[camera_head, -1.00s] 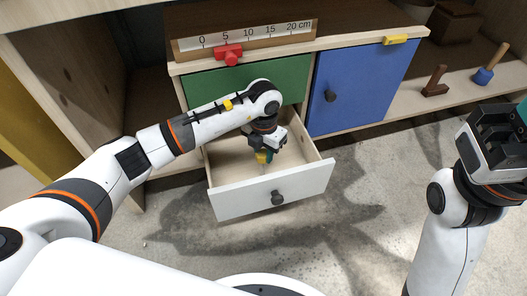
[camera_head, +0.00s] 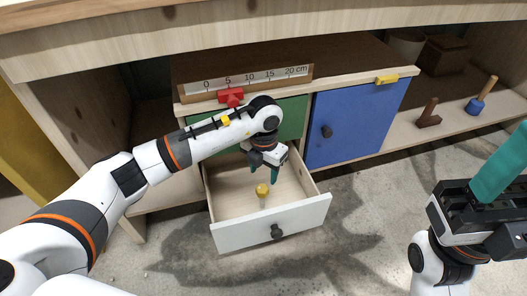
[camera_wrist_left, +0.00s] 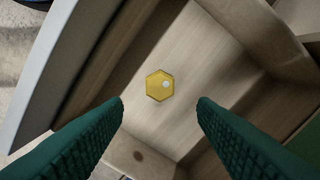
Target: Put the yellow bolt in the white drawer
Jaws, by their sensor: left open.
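The yellow bolt (camera_head: 262,190) is inside the open white drawer (camera_head: 295,217), head up with a pale shaft below it. In the left wrist view its hexagonal head (camera_wrist_left: 159,86) faces the camera, over the wooden drawer floor. I cannot tell whether it stands on the floor or is dropping. My left gripper (camera_head: 263,174) is above the bolt inside the drawer, open and empty. Its two green fingers (camera_wrist_left: 160,103) are spread apart, clear of the bolt. My right gripper (camera_head: 500,165) is at the right edge, partly cut off, with one teal finger showing.
A green panel (camera_head: 292,115) is above the drawer and a blue door (camera_head: 355,118) with a dark knob is to its right. A ruler (camera_head: 250,82) with a red slider (camera_head: 231,97) is on top. The floor in front is clear.

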